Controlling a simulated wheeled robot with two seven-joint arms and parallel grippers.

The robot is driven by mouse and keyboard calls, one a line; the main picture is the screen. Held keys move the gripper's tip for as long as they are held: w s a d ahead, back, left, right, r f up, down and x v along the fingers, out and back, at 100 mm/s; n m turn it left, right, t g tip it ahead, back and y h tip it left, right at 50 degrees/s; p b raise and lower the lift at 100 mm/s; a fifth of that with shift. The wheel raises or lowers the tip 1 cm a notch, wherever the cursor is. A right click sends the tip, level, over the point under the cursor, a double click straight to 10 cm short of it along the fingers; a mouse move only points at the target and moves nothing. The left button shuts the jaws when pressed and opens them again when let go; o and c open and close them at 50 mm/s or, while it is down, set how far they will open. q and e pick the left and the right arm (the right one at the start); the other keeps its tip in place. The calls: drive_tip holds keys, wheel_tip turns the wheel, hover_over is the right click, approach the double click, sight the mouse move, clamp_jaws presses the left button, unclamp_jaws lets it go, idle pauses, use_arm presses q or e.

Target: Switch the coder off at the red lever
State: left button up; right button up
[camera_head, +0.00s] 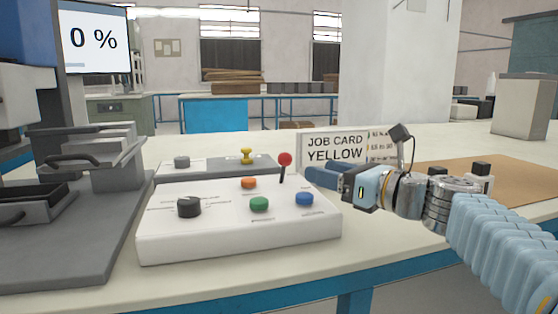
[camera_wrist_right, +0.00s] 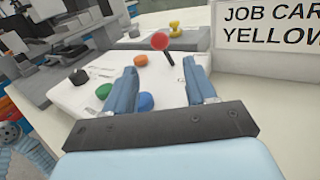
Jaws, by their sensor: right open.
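The red lever (camera_head: 285,161) stands up at the back right of the white control box (camera_head: 240,242), with a round red knob on a thin dark stem. My right gripper (camera_head: 314,176) is just right of the lever in the head view, apart from it. In the right wrist view the red lever (camera_wrist_right: 160,42) shows beyond and between the two blue fingers (camera_wrist_right: 165,80), which are open and empty. The box also carries a black knob (camera_head: 189,207) and orange (camera_head: 249,183), green (camera_head: 259,204) and blue (camera_head: 304,199) buttons. My left gripper is not in view.
A second panel with a yellow knob (camera_head: 246,156) and a grey knob (camera_head: 182,162) lies behind the box. A job card reading YELLOW (camera_head: 335,148) stands behind my right gripper. A grey machine (camera_head: 70,220) fills the left; a screen (camera_head: 94,39) reads 0 %.

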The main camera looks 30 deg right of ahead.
sight(285, 161)
drive_tip(key=x, duration=1.1)
drive_tip(key=shift+w, duration=0.1)
drive_tip(key=shift+f, duration=0.1)
clamp_jaws()
